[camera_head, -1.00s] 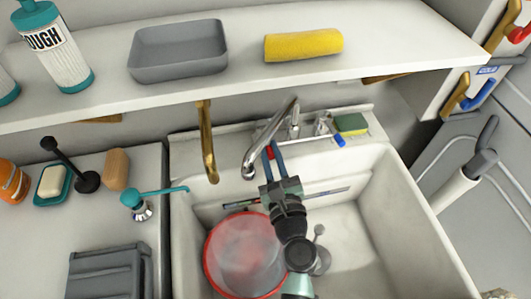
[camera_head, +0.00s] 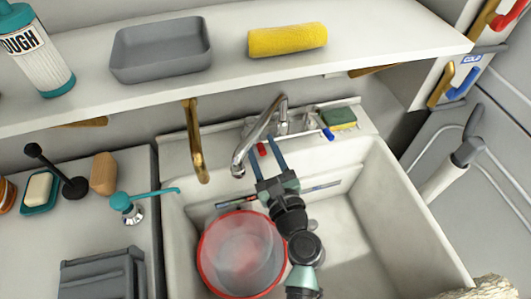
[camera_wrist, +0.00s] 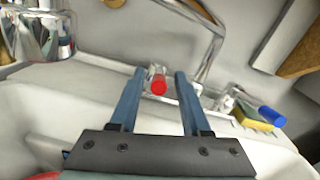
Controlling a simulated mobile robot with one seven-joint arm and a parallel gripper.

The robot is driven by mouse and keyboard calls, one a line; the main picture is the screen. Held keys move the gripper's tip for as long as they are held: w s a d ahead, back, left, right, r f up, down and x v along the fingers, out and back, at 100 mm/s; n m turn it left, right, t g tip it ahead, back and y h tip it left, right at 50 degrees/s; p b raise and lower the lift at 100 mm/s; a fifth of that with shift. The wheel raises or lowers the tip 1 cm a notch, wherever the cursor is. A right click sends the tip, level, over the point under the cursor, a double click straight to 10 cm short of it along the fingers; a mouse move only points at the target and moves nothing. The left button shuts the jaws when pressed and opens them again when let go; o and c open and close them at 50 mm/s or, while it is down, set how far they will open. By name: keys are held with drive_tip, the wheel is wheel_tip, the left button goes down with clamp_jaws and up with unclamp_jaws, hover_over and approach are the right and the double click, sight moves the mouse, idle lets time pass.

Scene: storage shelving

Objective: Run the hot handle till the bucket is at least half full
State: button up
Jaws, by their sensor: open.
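The hot handle, with a red tip (camera_head: 262,149), is at the back of the sink beside the faucet (camera_head: 262,133). In the wrist view the red handle (camera_wrist: 159,85) shows between my two blue fingers, with gaps on both sides. My gripper (camera_head: 264,146) is open and holds nothing. The blue-tipped handle (camera_head: 327,133) is to the right, and it also shows in the wrist view (camera_wrist: 271,116). A translucent bucket with a red rim (camera_head: 205,276) stands in the sink, below the spout's end in the picture. I see no stream of water, and the level inside cannot be told.
A sponge (camera_head: 339,118) lies right of the faucet. A soap pump (camera_head: 128,207), brown bar (camera_head: 103,173) and soap dish (camera_head: 39,192) are on the left counter. A shelf (camera_head: 380,45) with a grey tray (camera_head: 162,52) and yellow roll (camera_head: 287,40) overhangs the back. The sink's right side is clear.

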drive_tip(key=v, duration=1.3)
